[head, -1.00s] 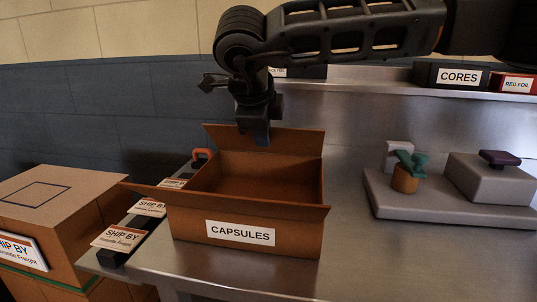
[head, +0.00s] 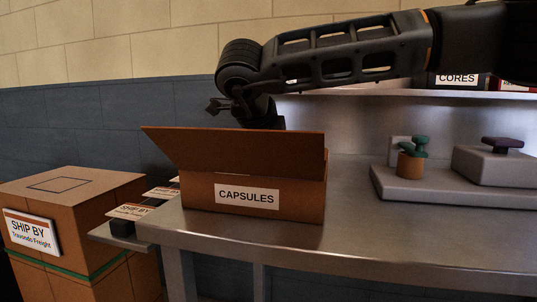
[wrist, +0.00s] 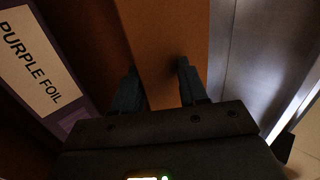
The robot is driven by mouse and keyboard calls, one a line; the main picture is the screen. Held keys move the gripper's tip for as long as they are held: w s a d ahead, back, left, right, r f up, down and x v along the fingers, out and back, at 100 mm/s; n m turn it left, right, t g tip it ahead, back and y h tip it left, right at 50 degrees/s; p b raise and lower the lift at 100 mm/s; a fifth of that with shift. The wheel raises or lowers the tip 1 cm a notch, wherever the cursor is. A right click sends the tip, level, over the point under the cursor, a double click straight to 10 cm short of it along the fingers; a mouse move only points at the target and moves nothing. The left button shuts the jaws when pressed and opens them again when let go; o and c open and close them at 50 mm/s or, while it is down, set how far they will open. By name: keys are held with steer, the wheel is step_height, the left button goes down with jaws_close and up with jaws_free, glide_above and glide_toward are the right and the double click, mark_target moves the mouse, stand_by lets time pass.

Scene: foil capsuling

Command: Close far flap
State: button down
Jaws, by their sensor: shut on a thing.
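The brown carton labelled CAPSULES (head: 255,207) stands on the steel counter. Its near flap (head: 235,152) rises at the front and hides the inside and the far flap in the head view. My gripper is behind that flap there, with only its wrist showing. In the wrist view my gripper (wrist: 160,82) has its two dark fingers on either side of a brown cardboard panel, which looks like the far flap (wrist: 163,28), and is shut on it. A darker brown face (wrist: 88,38) lies to its left.
A PURPLE FOIL box (wrist: 38,65) lies close on the left in the wrist view. SHIP BY cards (head: 130,211) and a closed carton (head: 75,190) are left of the CAPSULES carton. A grey fixture (head: 450,190) stands at right; the counter between is clear.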

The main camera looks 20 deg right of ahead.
steer(key=shift+w+d+f, duration=0.15)
steer(key=shift+d+f, duration=0.2)
steer(key=shift+f, duration=0.3)
steer(key=c, duration=1.2)
jaws_free()
steer(key=shift+w+f, duration=0.1)
steer(key=shift+c, duration=0.7)
steer(key=shift+f, duration=0.1)
steer(key=shift+s, duration=0.2)
steer(key=w+p+v, duration=0.1)
steer(key=v, duration=0.8)
steer(key=shift+r, duration=0.25)
